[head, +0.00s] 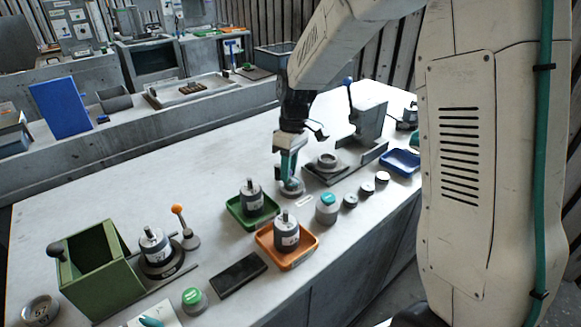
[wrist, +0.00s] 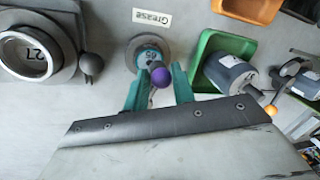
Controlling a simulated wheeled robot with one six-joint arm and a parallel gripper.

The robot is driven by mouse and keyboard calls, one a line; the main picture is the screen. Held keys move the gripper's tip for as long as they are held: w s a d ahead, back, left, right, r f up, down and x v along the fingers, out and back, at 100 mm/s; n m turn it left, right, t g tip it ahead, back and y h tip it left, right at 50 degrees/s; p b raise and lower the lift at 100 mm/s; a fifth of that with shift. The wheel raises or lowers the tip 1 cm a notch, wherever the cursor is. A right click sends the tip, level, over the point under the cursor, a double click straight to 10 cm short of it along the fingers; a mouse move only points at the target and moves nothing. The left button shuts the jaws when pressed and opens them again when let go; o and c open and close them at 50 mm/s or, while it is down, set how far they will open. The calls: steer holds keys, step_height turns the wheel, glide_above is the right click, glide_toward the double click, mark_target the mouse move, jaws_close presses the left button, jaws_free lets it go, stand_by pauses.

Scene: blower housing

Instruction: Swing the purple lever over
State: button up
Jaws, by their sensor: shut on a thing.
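The purple lever shows in the wrist view as a round purple knob (wrist: 160,76) above a round grey base (wrist: 148,50). A "Grease" label (wrist: 152,17) lies beside this base. My gripper (head: 288,172) has teal fingers and stands low over the bench, at the lever's base (head: 291,190). In the wrist view the fingers stand on either side of the knob, and my gripper is shut on the lever. The fingers hide most of the lever in the head view. Its exact tilt is hard to tell.
A green tray (head: 238,222) and an orange tray (head: 268,250) with motors stand left of my gripper. A grey fixture (head: 323,176) stands close on its right. An orange-knobbed lever (head: 177,210) and green box (head: 85,285) are further left. The bench's back left is clear.

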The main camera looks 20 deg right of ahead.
steer(key=a+m, duration=0.1)
steer(key=m, duration=0.1)
steer(key=a+m, duration=0.1)
steer(key=m, duration=0.1)
steer(key=shift+a+m+t, duration=0.1)
steer(key=shift+m+t, duration=0.2)
steer(key=a+m, duration=0.1)
steer(key=m, duration=0.2)
steer(key=shift+w+a+m+t+y, duration=0.3)
steer(key=shift+a+t, duration=0.05)
steer(key=shift+t, duration=0.05)
steer(key=m, duration=0.1)
steer(key=w+a+m, duration=0.1)
steer(key=m, duration=0.2)
steer(key=shift+w+a+t, duration=0.2)
steer(key=shift+a+t, duration=0.1)
steer(key=shift+t, duration=0.1)
steer(key=shift+w+a+m+t, duration=0.15)
steer(key=shift+w+a+m, duration=0.2)
steer(key=shift+m, duration=0.6)
steer(key=shift+w+a+m+t, duration=0.15)
steer(key=shift+w+m, duration=0.25)
steer(key=shift+m, duration=0.55)
steer(key=shift+r, duration=0.1)
steer(key=o, duration=0.9)
steer(key=shift+w, duration=0.1)
steer(key=shift+d, duration=0.1)
